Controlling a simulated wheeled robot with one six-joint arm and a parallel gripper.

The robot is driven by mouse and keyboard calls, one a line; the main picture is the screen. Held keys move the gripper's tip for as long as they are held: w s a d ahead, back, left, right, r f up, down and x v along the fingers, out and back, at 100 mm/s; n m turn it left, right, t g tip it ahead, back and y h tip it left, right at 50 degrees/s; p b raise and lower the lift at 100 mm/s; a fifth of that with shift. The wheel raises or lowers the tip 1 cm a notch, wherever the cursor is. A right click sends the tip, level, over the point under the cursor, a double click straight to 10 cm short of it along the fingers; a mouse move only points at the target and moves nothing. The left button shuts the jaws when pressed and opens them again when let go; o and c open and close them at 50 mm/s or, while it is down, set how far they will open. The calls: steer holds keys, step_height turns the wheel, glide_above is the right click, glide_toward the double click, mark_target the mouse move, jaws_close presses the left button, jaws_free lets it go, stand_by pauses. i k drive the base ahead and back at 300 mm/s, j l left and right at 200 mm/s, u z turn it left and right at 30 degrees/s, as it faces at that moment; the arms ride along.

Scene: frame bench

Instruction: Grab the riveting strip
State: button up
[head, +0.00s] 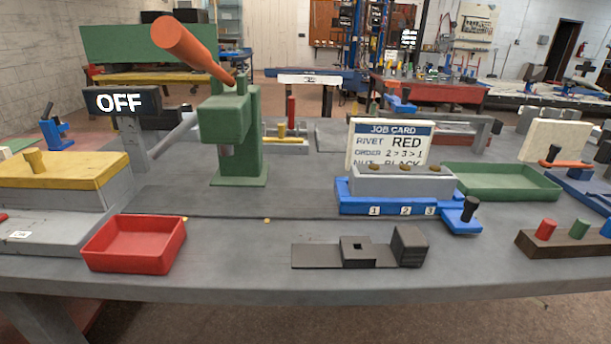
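No part is labelled as the riveting strip. A light grey bar (395,183) with several brown spots along its top sits in a blue fixture (380,205) numbered 1, 2, 3, right of centre. A flat dark grey strip (318,255) lies near the bench's front edge. I cannot tell which of these is the riveting strip. My gripper is not in view.
A green press (237,135) with an orange handle stands left of centre, beside an OFF sign (115,101). A red tray (134,245) is front left, a green tray (500,183) right. The job card (390,146) reads RIVET RED, ORDER 2>3>1.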

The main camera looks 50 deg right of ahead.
mark_target(376, 181)
steer(key=z, duration=1.7)
